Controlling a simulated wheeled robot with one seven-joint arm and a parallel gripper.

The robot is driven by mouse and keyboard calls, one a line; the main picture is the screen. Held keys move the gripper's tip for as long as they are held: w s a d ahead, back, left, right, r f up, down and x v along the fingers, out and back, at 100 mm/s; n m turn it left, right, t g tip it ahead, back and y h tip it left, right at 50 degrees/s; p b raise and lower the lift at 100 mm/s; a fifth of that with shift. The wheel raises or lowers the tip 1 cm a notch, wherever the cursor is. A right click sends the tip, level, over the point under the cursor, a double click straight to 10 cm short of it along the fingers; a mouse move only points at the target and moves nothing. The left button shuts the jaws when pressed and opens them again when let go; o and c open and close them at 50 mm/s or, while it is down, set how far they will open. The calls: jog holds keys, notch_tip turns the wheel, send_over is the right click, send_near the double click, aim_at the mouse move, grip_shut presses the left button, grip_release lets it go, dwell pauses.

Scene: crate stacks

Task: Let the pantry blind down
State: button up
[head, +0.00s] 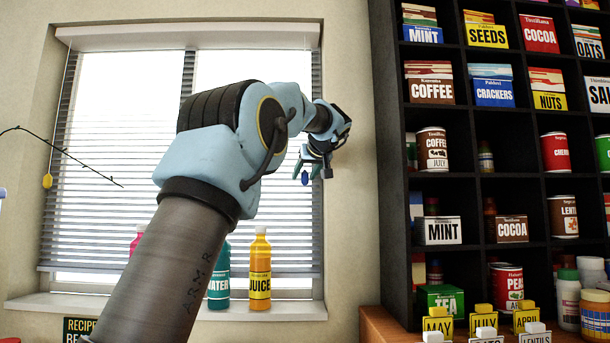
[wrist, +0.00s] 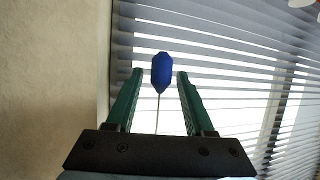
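The blind (head: 110,215) covers most of the window, its bottom rail a little above the sill, with a thin bright gap below. Its slats also fill the right of the wrist view (wrist: 225,45). A blue tassel (head: 305,178) on a thin cord hangs at the window's right side, by my gripper (head: 312,168). In the wrist view the blue tassel (wrist: 162,72) appears between and just past the fingertips of my gripper (wrist: 158,78), which are apart, with gaps on both sides. A yellow tassel (head: 47,181) hangs on a cord at the window's left side.
An orange juice bottle (head: 260,268) and a teal water bottle (head: 219,275) stand on the sill; a pink bottle is mostly hidden by my arm. A dark shelf (head: 392,170) of groceries stands to the right. A thin dark twig (head: 70,155) crosses at left.

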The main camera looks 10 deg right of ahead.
jog(key=shift+s, duration=0.1)
jog(key=shift+s+r+b, duration=0.1)
jog(key=shift+s+b, duration=0.2)
jog(key=shift+s, duration=0.05)
jog(key=b+v, duration=0.3)
jog(key=v, duration=0.7)
jog(key=shift+w, duration=0.1)
